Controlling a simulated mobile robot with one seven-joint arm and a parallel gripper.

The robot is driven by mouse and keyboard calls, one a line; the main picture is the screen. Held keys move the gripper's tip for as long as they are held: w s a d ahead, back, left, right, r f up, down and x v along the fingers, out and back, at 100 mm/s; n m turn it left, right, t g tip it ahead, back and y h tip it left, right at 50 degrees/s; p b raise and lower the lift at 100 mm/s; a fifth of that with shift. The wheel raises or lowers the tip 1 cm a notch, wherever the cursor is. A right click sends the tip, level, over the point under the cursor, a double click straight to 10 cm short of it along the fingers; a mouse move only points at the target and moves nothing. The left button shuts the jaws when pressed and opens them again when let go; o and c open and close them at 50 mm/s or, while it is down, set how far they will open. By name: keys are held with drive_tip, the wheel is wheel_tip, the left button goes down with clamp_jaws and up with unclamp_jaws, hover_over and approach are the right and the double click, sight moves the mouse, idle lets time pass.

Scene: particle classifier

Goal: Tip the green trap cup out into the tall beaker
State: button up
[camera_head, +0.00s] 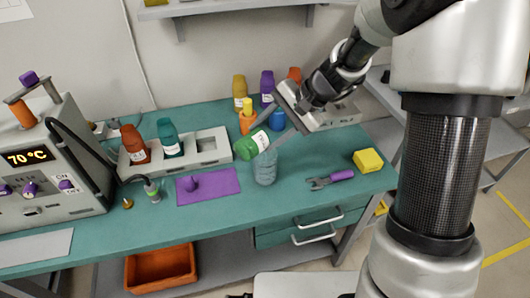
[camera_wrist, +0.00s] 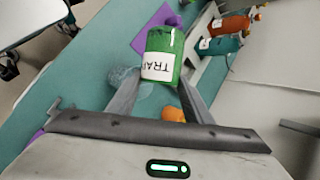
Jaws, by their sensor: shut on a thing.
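The green trap cup (camera_head: 247,147) has a white label and is held tilted well over in the air above the table. In the wrist view, the cup (camera_wrist: 163,42) sits at the fingertips with its label upside down. My gripper (camera_head: 268,126) is shut on it; the fingers also show in the wrist view (camera_wrist: 160,88). The tall beaker (camera_head: 265,169) is clear and stands upright on the table, just below and right of the cup. In the wrist view, the beaker (camera_wrist: 122,82) is partly hidden behind the cup and left finger. Contents cannot be made out.
A purple mat (camera_head: 222,184) with a purple piece lies left of the beaker. A wrench (camera_head: 330,180) and a yellow block (camera_head: 368,160) lie right. A grey rack (camera_head: 190,158) holds red and teal bottles. Other bottles (camera_head: 240,90) stand behind. The heater (camera_head: 40,160) fills the left.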

drive_tip(key=shift+w+d+f+m+g+y+p, duration=0.1)
drive_tip(key=shift+w+d+m+g+y+p, duration=0.15)
drive_tip(key=shift+g+y, duration=0.25)
drive_tip(key=shift+w+d+f+m+g+y+p, duration=0.1)
drive_tip(key=shift+w+d+m+g+y+p, duration=0.1)
drive_tip(key=shift+g+y+p, duration=0.25)
drive_tip(key=shift+w+d+f+m+g+y+p, duration=0.1)
drive_tip(key=shift+w+d+m+g+y+p, duration=0.1)
drive_tip(key=shift+g+y, duration=0.3)
idle(2.2)
drive_tip(key=shift+w+d+f+m+g+y, duration=0.25)
drive_tip(key=shift+m+g+y, duration=0.15)
drive_tip(key=shift+y, duration=0.45)
drive_tip(key=shift+w+d+f+m+g+y, duration=0.2)
drive_tip(key=shift+g+y, duration=0.25)
drive_tip(key=shift+y, duration=0.35)
idle(2.5)
